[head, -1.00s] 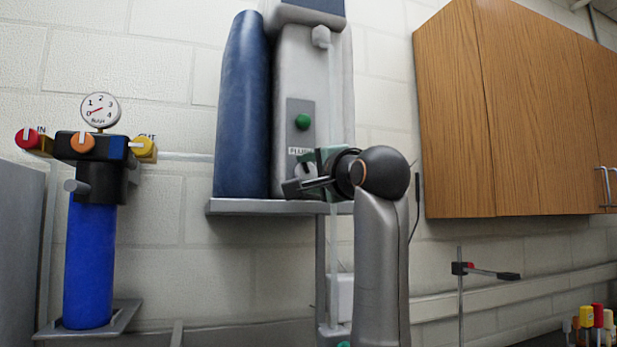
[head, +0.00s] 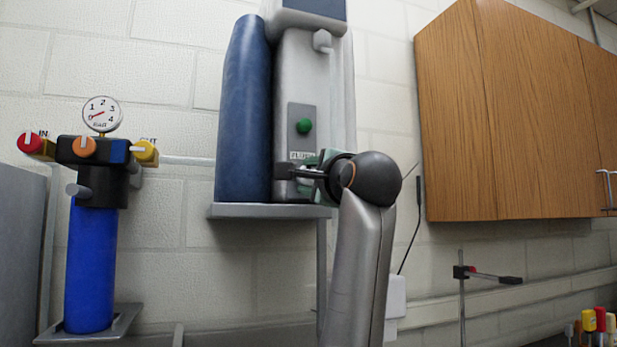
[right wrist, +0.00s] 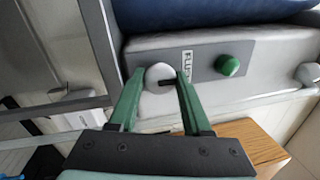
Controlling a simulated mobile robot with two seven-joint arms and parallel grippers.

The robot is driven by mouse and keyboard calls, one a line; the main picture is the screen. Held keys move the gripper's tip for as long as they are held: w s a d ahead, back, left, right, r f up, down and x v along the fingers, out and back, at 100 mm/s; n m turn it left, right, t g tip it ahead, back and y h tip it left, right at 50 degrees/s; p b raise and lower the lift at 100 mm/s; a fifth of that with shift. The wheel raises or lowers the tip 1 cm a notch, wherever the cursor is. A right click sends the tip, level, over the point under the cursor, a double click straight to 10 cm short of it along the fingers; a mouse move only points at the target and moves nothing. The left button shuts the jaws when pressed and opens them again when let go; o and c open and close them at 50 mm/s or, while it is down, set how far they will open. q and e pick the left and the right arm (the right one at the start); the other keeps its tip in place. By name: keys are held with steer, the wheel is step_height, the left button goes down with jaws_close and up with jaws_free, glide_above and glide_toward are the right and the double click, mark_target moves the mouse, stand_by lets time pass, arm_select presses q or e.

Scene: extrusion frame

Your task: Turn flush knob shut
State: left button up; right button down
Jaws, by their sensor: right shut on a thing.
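The flush knob (right wrist: 160,77) is a round, light grey dial with a dark pointer mark. It sits beside the FLUSH label on a grey panel of the pale purifier housing (head: 300,80). In the right wrist view the pointer points right, toward the green button. My right gripper (right wrist: 160,88) has its two green fingers on either side of the knob and is shut on it. In the head view this gripper (head: 290,172) is at the panel just below the label and hides the knob. My left gripper is not in view.
A green button (head: 304,127) sits above the label. A blue cylinder (head: 242,110) stands left of the housing on a grey shelf (head: 270,210). A blue filter with a gauge (head: 102,113) and coloured knobs is at left. A wooden cabinet (head: 500,120) hangs at right.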

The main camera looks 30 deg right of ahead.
steer(key=shift+s+r, duration=0.1)
steer(key=shift+r, duration=0.05)
steer(key=shift+c, duration=1.9)
jaws_free()
steer(key=b+v, duration=0.4)
steer(key=v, duration=0.8)
steer(key=shift+s, duration=0.2)
steer(key=shift+f, duration=0.2)
